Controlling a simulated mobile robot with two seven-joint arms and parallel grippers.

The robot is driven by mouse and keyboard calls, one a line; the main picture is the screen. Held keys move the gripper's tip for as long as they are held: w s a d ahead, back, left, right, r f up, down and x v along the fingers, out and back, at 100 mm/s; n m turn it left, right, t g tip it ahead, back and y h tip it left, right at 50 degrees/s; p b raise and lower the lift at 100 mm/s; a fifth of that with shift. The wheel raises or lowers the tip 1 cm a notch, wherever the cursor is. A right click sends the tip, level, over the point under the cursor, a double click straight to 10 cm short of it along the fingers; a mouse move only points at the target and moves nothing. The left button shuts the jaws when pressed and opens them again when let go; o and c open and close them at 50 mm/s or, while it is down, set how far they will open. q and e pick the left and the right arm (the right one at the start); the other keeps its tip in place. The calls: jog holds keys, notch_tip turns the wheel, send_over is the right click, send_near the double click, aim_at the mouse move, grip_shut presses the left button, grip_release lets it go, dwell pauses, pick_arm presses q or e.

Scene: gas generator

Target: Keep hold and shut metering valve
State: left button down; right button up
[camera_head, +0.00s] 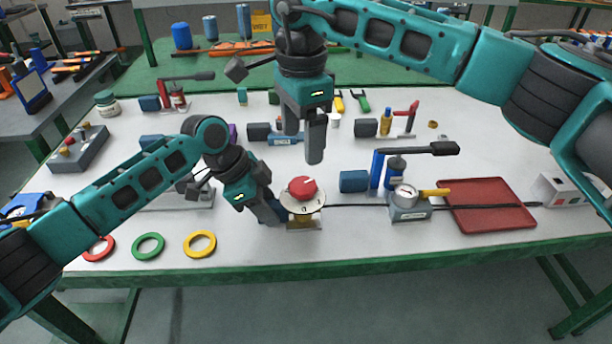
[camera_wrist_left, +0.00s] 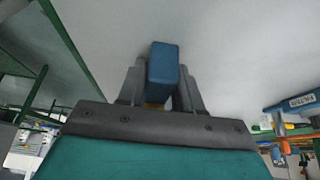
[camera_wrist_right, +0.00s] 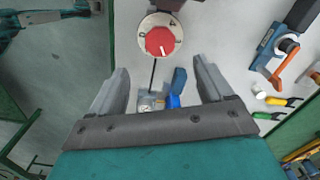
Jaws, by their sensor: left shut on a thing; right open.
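The metering valve has a red knob (camera_head: 302,187) on a round pale dial plate (camera_head: 312,203), above a brass-coloured body (camera_head: 303,222) near the table's front edge. My left gripper (camera_head: 270,212) is shut on a blue block at the valve's left side; the block (camera_wrist_left: 163,66) shows between its fingers in the left wrist view. My right gripper (camera_head: 304,140) is open and empty, above and apart from the knob. In the right wrist view the red knob (camera_wrist_right: 161,41) lies beyond the open fingers, with a white pointer mark on its face.
A gauge unit (camera_head: 408,203) with a yellow lever stands right of the valve on a dark line. A red tray (camera_head: 490,222) lies farther right. Red, green and yellow rings (camera_head: 200,244) lie front left.

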aim_at(303, 184)
notch_tip(303, 184, down, 10)
jog(key=shift+r, duration=0.25)
jog(key=shift+c, duration=0.2)
jog(key=c, duration=1)
